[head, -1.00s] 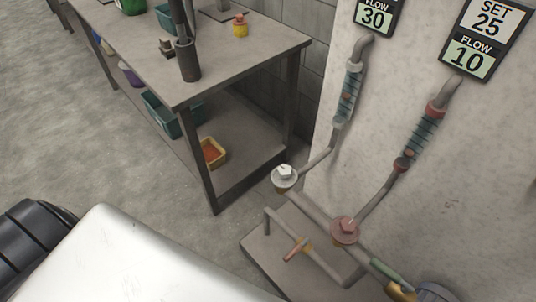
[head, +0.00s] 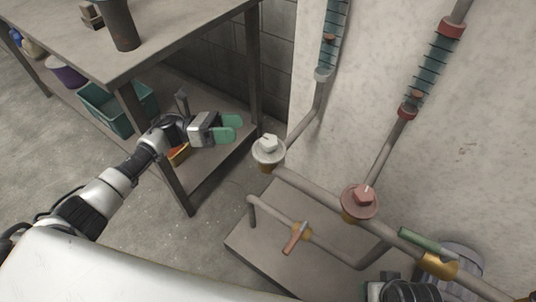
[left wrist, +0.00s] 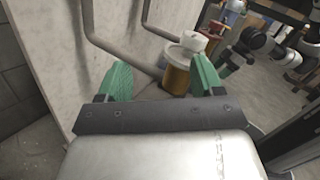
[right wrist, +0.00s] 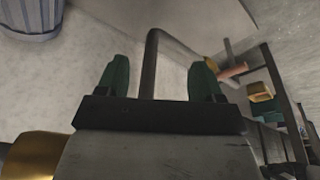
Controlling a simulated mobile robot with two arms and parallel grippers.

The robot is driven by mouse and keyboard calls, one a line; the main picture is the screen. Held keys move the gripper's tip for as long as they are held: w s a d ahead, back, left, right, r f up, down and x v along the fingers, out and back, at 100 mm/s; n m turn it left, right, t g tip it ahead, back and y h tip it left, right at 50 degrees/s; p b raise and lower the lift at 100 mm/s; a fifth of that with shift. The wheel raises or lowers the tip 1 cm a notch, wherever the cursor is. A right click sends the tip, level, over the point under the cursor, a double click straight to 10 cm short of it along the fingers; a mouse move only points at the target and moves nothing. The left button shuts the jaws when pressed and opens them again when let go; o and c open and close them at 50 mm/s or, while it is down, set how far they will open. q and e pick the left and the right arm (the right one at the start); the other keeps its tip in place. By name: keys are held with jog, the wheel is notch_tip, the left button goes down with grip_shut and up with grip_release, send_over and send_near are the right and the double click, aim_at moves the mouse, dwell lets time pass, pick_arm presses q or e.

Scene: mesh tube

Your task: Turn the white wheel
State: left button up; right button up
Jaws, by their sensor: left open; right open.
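The white wheel (head: 268,148) is a round white disc with a raised grip, on a brass fitting at the left end of the pipe. In the left wrist view the wheel (left wrist: 189,43) shows beyond and between my fingers, over its brass body. My left gripper (head: 236,127) is open and empty, its green fingers just left of the wheel and apart from it; its fingers also show in the left wrist view (left wrist: 160,82). My right gripper (right wrist: 160,82) is open, with a dark pipe behind the gap between its fingers.
A red wheel (head: 360,201) sits on the same pipe to the right. A lower pipe has an orange-handled valve (head: 296,238), and a green-handled valve (head: 426,245) is at right. A workbench (head: 150,50) stands at left with a teal bin (head: 118,108) below. A striped bucket (right wrist: 32,18) shows too.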

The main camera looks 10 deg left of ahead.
aim_at(261, 140)
pick_arm(q)
jog(key=s+d+m+g, duration=0.1)
jog(key=d+m, duration=0.1)
jog(key=d, duration=0.1)
jog(key=s+d+r+m+g, duration=0.1)
jog(key=d+m+g, duration=0.1)
jog(key=d, duration=0.2)
jog(key=s+d+m+g+y, duration=0.1)
jog(key=d+m, duration=0.2)
jog(key=shift+s+d+r+g, duration=0.3)
jog(key=shift+d+g, duration=0.05)
jog(key=shift+g, duration=0.05)
pick_arm(e)
jog(key=v, duration=0.5)
jog(key=shift+d, duration=0.1)
pick_arm(q)
jog(key=c, duration=0.9)
